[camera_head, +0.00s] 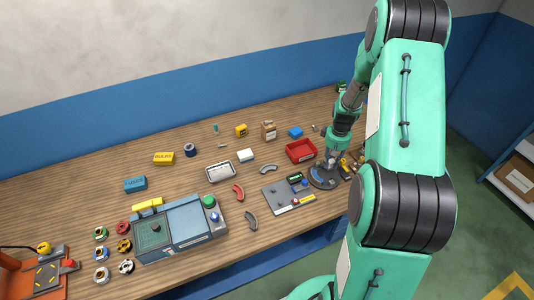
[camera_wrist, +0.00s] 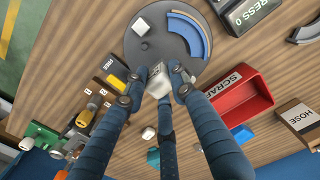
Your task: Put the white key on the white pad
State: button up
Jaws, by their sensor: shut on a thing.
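A small white block with dark marks, likely the white key (camera_wrist: 158,79), sits between the fingertips of my gripper (camera_wrist: 158,82) in the wrist view. The gripper is shut on it, over the near edge of a grey round plate (camera_wrist: 140,52). A white square patch (camera_wrist: 141,27), perhaps the white pad, lies on that plate beside a blue arc (camera_wrist: 188,32). The key is apart from this patch in the picture. In the head view my gripper (camera_head: 328,163) is over the round plate (camera_head: 323,183), and its fingertips are too small to make out.
A red SCRAP tray (camera_wrist: 240,102) stands right of my fingers in the wrist view; it also shows in the head view (camera_head: 300,151). A display box (camera_wrist: 250,15) and a HOSE box (camera_wrist: 300,120) are nearby. Several small coloured parts (camera_wrist: 85,118) crowd the left.

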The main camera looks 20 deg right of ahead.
jog(key=w+a+r+p, duration=0.1)
jog(key=w+a, duration=0.2)
jog(key=a, duration=0.7)
jog(key=w+a+r+p, duration=0.1)
jog(key=w+a, duration=0.2)
jog(key=a, duration=0.8)
jog(key=w+a+r, duration=0.1)
jog(key=w+a, duration=0.2)
jog(key=a, duration=0.8)
jog(key=shift+w+a+r+p, duration=0.15)
jog(key=shift+w+r+p, duration=0.05)
jog(key=shift+r+p, duration=0.2)
send_over(245, 153)
jog(key=shift+s+f+p, duration=0.1)
jog(key=shift+f+p, duration=0.2)
jog(key=shift+f, duration=0.45)
jog(key=shift+f, duration=1.75)
jog(key=shift+f, duration=0.1)
